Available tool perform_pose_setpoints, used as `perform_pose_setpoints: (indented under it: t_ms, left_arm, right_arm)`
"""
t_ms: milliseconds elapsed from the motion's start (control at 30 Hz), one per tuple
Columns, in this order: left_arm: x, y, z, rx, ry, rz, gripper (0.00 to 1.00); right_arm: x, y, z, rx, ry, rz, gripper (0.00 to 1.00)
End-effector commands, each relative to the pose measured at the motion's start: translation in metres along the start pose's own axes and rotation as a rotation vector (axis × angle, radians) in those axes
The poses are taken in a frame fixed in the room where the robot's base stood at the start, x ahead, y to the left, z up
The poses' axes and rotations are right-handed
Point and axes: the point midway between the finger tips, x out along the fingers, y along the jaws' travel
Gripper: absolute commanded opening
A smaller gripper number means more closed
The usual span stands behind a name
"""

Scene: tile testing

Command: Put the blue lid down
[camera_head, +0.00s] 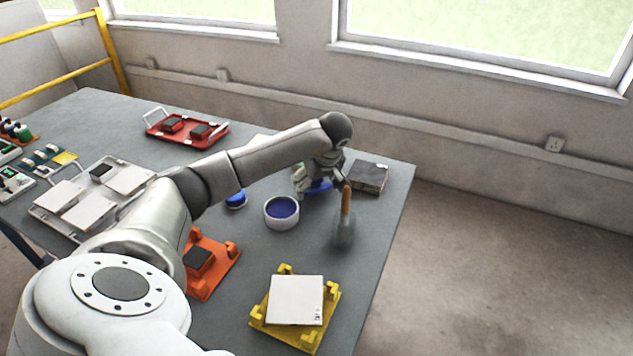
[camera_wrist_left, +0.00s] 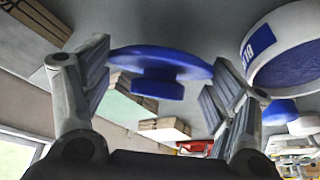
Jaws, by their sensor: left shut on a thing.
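The blue lid (camera_wrist_left: 160,63) shows in the left wrist view as a wide disc with a knob, between the two fingers of my left gripper (camera_wrist_left: 160,92). In the head view, the blue lid (camera_head: 319,187) shows partly beneath my left gripper (camera_head: 327,178), behind and right of the white tub. My left gripper is shut on the lid. I cannot tell whether the lid touches the table. The white round tub (camera_head: 282,222) is uncovered, with blue inside; it also shows in the left wrist view (camera_wrist_left: 290,60). My right gripper is not in view.
A smaller blue-topped container (camera_head: 236,200) is left of the tub. A yellow fixture (camera_head: 263,324) holds a white tile in front.

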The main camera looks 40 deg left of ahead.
Motion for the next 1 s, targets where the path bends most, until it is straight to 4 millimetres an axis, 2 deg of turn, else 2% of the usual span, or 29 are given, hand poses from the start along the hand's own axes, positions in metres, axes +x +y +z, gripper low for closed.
perform_pose_setpoints:
  t_ms: [400,433,567,1000]
  left_arm:
    - [0.0081,-0.0001,0.0031,-0.001,0.001,0.0,0.61]
    - [0.0073,0.0,0.0028,-0.001,0.001,0.001,0.82]
    - [0.0069,-0.0001,0.0027,-0.001,0.001,0.0,0.99]
    - [0.0031,0.0,0.0012,-0.001,0.001,0.001,1.0]
  right_arm:
    - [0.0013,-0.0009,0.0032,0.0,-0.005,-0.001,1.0]
    - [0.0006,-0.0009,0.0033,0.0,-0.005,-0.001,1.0]
    - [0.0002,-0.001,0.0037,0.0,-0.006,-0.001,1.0]
    - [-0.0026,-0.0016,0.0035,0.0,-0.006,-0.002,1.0]
